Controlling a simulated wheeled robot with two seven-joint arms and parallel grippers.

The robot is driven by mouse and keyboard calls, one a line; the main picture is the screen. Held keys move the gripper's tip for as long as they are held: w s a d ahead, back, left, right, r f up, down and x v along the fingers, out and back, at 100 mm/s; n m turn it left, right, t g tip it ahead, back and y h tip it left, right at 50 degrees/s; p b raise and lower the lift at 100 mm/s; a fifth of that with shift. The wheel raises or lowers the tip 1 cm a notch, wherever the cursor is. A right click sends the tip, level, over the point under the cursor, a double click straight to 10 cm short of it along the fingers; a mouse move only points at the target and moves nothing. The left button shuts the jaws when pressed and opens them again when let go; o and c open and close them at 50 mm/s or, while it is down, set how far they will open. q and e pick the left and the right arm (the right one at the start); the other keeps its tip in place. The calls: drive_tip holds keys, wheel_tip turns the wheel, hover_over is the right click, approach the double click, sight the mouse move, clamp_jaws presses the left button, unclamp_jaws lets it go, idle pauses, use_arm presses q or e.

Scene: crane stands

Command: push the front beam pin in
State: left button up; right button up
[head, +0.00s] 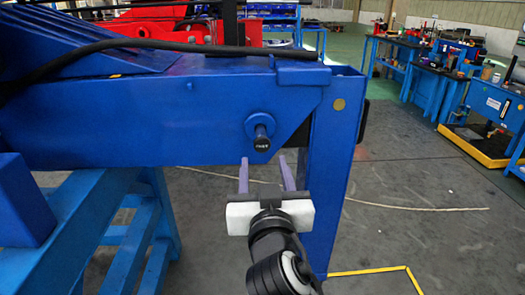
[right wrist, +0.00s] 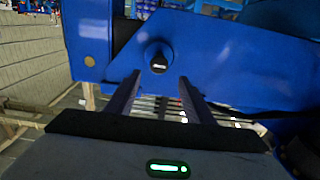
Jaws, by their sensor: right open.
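The front beam pin (head: 261,143) sticks out of the side of the blue beam (head: 200,115), with a black knob end facing me. The pin also shows in the right wrist view (right wrist: 158,62), above and between the fingertips. My right gripper (head: 263,160) is open and empty, its two purple fingers pointing at the beam just below the pin. The fingers also show in the right wrist view (right wrist: 158,82), spread to either side below the knob. I cannot tell whether the fingertips touch the beam. My left gripper is not in view.
A blue upright post (head: 338,150) stands right of the pin. A blue stand (head: 90,215) is under the beam at left. A black cable (head: 150,43) runs along the beam's top. Workbenches (head: 430,75) stand at far right. The floor between is mostly clear.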

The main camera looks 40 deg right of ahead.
sight(262, 145)
drive_tip(key=p+x, duration=0.1)
drive_tip(key=x, duration=0.9)
drive_tip(key=shift+d+r, duration=0.1)
drive_tip(key=shift+d, duration=0.05)
drive_tip(key=shift+c, duration=0.3)
